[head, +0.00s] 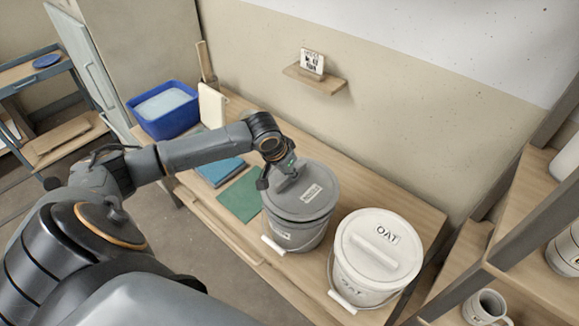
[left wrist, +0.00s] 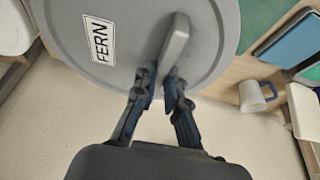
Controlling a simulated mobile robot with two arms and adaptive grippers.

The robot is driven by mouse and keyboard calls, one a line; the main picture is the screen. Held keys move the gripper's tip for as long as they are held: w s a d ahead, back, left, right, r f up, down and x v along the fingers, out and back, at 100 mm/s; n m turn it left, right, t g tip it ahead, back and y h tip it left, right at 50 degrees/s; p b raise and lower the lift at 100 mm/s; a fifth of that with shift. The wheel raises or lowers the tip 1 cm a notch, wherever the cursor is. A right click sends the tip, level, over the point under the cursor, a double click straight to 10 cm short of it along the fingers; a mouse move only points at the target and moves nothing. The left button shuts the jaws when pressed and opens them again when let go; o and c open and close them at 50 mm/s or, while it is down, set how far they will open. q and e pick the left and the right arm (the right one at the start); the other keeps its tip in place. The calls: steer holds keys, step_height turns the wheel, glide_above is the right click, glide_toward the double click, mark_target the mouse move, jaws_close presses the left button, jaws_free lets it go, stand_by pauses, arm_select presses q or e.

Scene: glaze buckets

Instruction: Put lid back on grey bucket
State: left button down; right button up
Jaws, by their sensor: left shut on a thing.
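The grey bucket (head: 295,237) stands on the wooden bench. Its round grey lid (head: 318,204) is at the bucket's top and looks roughly level; I cannot tell whether it is fully seated. In the left wrist view the lid (left wrist: 75,20) fills the upper part, with a FERN label and a raised bar handle (left wrist: 177,38). My left gripper (head: 283,181) is over the lid, its fingers (left wrist: 164,85) shut on the near end of the handle. My right gripper is not in view.
A white OAT bucket (head: 357,262), lidded, stands close to the right. A green mat (head: 240,196), blue book (head: 222,172) and blue tub (head: 180,122) lie to the left. A white mug (left wrist: 252,97) shows in the wrist view. A shelf unit (head: 520,218) stands at right.

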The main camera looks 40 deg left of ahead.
arm_select(q)
steer(key=shift+f+p, duration=0.55)
steer(key=shift+f, duration=0.1)
stand_by(1.4)
steer(key=shift+f+p, duration=0.2)
steer(key=shift+p, duration=0.2)
stand_by(0.5)
steer(key=c, duration=1.3)
jaws_free()
steer(key=o, duration=0.5)
steer(key=shift+r, duration=0.15)
